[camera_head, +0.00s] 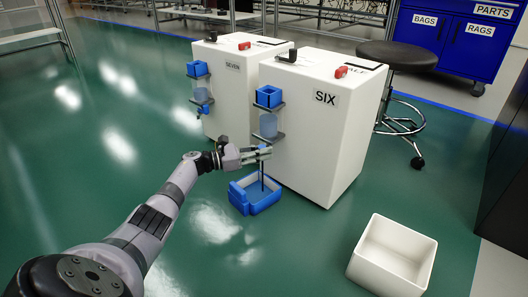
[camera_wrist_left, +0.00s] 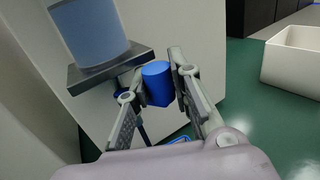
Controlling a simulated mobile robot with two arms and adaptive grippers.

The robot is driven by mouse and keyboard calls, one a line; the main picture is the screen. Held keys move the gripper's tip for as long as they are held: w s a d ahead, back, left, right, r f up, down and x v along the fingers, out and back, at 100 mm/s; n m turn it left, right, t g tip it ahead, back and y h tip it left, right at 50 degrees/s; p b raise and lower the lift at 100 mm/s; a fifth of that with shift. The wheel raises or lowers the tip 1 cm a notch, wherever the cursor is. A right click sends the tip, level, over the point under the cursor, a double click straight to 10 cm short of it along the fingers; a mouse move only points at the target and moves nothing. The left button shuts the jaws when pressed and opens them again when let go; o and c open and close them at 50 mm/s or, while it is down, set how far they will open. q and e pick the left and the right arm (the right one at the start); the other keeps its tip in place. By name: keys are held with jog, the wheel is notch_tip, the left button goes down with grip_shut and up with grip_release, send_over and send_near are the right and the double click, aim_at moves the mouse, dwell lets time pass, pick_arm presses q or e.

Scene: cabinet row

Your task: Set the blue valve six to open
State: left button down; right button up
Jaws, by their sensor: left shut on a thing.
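The white cabinet marked SIX (camera_head: 318,140) stands in the middle of the head view. On its left face are a blue cup (camera_head: 269,96), a pale blue cylinder (camera_head: 268,125) and a grey bracket; the cylinder is large in the wrist view (camera_wrist_left: 90,28). My left gripper (camera_head: 262,152) is just under that bracket. In the wrist view its fingers (camera_wrist_left: 158,85) are shut on the blue valve (camera_wrist_left: 157,84), a short blue cylinder below the bracket (camera_wrist_left: 110,70). In the head view the gripper hides the valve. My right gripper is not in view.
A blue tray (camera_head: 268,206) lies on the floor under the gripper. Cabinet SEVEN (camera_head: 228,75) stands behind and left. A white open bin (camera_head: 398,255) is at front right. A stool (camera_head: 398,55) and blue cart (camera_head: 446,40) are behind. The green floor at left is clear.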

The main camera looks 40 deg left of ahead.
pick_arm(q)
jog(key=shift+a+r+m+g+h, duration=0.1)
jog(key=shift+a+m+g+h, duration=0.15)
jog(key=shift+m+g+h, duration=0.2)
dwell(0.5)
jog(key=c, duration=1.4)
grip_release()
jog(key=shift+d, duration=0.1)
jog(key=shift+s, duration=0.1)
jog(key=v, duration=1.2)
